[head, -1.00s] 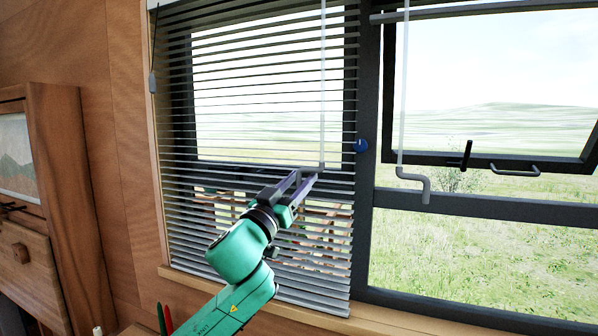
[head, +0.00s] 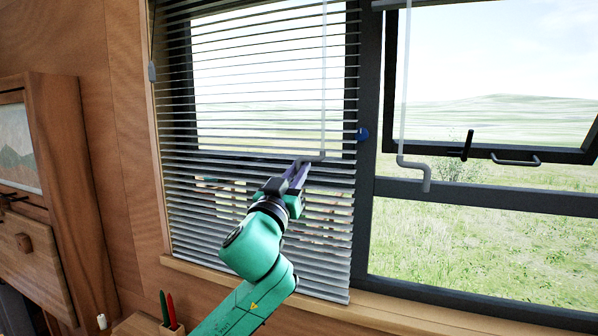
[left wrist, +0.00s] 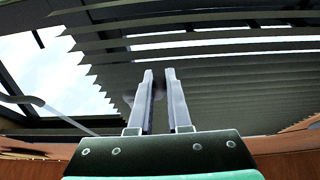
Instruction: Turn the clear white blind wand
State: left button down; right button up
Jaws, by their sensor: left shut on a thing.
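The clear white blind wand (head: 323,100) hangs in front of the left blind (head: 255,110) in the head view. Its lower end bends into a short crank handle (head: 313,158). My left gripper (head: 299,165) comes up from below and is shut on this handle. In the left wrist view, the fingers (left wrist: 160,90) point at the blind slats, with a small gap between them; the held part is hard to make out. A second clear wand (head: 402,85) with a crank end hangs to the right, apart from the gripper. My right gripper is out of view.
A dark window frame (head: 365,210) stands behind the blind, with a blue knob (head: 362,134) beside it. A wooden sill (head: 400,315) runs below. A cup with pens (head: 170,325) stands low at left, near a wooden cabinet (head: 75,190).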

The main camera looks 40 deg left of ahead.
pick_arm(q)
jog(key=d+n+g+y+b, duration=0.1)
jog(key=n+g+y, duration=0.1)
jog(key=g+y, duration=0.1)
jog(key=s+d+n+g+y+b, duration=0.1)
jog(key=n+g+y+b, duration=0.1)
jog(key=y, duration=0.3)
jog(key=s+d+n+g+y+b, duration=0.1)
jog(key=n+g+y, duration=0.3)
jog(key=shift+f+g, duration=0.3)
jog(key=shift+g, duration=0.1)
jog(key=shift+s+d+r+n+g+y+b, duration=0.1)
jog(key=shift+d+n+g+y+b, duration=0.4)
jog(key=shift+n+g, duration=0.9)
jog(key=shift+s+d+r+n+g+y+b, duration=0.2)
jog(key=shift+n+g+y+b, duration=0.45)
jog(key=shift+g, duration=1.55)
jog(key=shift+w+d+f+n+g+y+b, duration=0.1)
jog(key=shift+d+n+g+y+b, duration=0.4)
jog(key=shift+n+g, duration=0.9)
jog(key=shift+m+g, duration=0.35)
jog(key=shift+g, duration=0.25)
jog(key=c, duration=0.9)
grip_release()
jog(key=shift+a, duration=0.1)
jog(key=shift+o, duration=0.2)
